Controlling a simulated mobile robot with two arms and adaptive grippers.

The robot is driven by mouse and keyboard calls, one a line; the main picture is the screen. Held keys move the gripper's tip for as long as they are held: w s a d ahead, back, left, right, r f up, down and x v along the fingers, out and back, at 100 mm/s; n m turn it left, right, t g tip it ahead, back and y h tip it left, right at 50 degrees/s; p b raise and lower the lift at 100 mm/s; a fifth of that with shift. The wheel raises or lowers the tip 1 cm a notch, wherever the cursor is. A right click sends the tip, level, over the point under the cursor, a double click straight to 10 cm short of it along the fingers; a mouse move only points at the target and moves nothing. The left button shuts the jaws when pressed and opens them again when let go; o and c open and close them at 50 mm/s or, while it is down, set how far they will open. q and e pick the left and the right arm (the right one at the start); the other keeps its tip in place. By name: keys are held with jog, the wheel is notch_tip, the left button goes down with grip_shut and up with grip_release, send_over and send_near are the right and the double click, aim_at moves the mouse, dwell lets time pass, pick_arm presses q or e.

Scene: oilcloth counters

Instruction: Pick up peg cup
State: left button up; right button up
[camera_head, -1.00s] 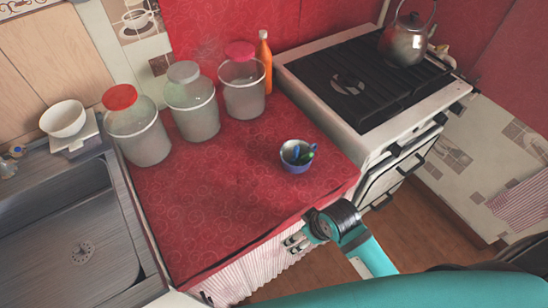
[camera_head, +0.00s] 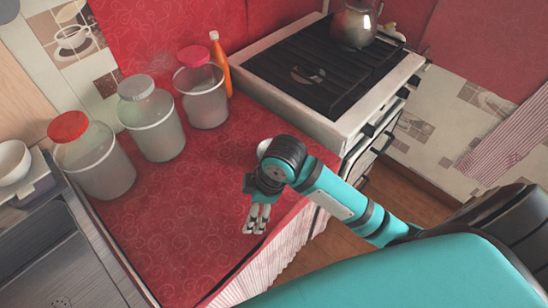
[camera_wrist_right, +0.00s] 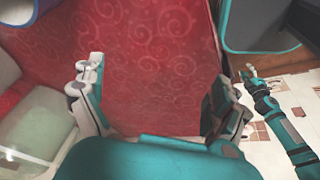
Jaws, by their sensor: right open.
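The peg cup (camera_head: 263,147) is mostly hidden behind my right wrist in the head view; only a pale bit of rim shows. A blue curved edge at the top left of the right wrist view looks like the cup (camera_wrist_right: 6,12), cut off by the frame. My right gripper (camera_head: 256,224) points down over the red cloth near the counter's front edge. In its wrist view the right gripper (camera_wrist_right: 155,84) is open, with only red cloth between its fingers. My left gripper (camera_wrist_right: 252,74) appears small at the right of that view, too small to judge.
A red-lidded jar (camera_head: 92,158), a grey-lidded jar (camera_head: 152,122) and a pink-lidded jar (camera_head: 203,92) stand left of the arm. An orange bottle (camera_head: 221,65) is behind them. The stove (camera_head: 330,75) with a kettle (camera_head: 354,24) is behind right. The cloth between jars and gripper is clear.

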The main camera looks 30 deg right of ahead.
jog(key=w+d+r+n+g+h, duration=0.1)
jog(key=w+d+r+n, duration=0.3)
jog(key=w+d+r, duration=0.3)
jog(key=w+d+r+n+g+h, duration=0.1)
jog(key=w+d+r+n+h, duration=0.1)
jog(key=w+d+r+n, duration=0.55)
jog(key=s+f, duration=0.1)
jog(key=f, duration=0.2)
jog(key=a+f+m, duration=0.1)
jog(key=f, duration=0.2)
jog(key=s+a+f+m+p, duration=0.1)
jog(key=f, duration=0.3)
jog(key=shift+s+f+m, duration=0.1)
jog(key=shift+s+m, duration=0.15)
jog(key=shift+s, duration=0.05)
jog(key=shift+s+a+f+p, duration=0.15)
jog(key=shift+f+p, duration=0.1)
jog(key=shift+f, duration=1.1)
jog(key=shift+a+f+p, duration=0.1)
jog(key=shift+f+p, duration=0.1)
jog(key=shift+f, duration=1.15)
jog(key=shift+r, duration=0.1)
jog(key=c, duration=1)
